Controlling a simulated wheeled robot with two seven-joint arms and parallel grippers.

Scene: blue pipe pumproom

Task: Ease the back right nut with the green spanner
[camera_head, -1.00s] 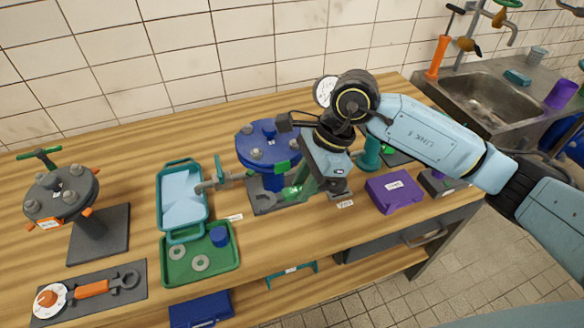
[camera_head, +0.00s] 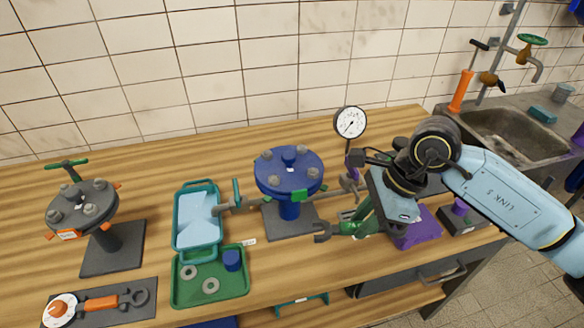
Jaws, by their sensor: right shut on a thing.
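A blue round flange (camera_head: 288,170) with several grey nuts on top stands on a dark base plate (camera_head: 290,222). Part of the spanner is hidden by the gripper. My left gripper is not in view.
A pressure gauge (camera_head: 350,122) rises behind right of the flange. A purple box (camera_head: 418,230) lies beside my right gripper. On the left are a teal tray (camera_head: 197,253), a green tray (camera_head: 210,300), a dark flange stand (camera_head: 84,205) and an orange spanner (camera_head: 103,304).

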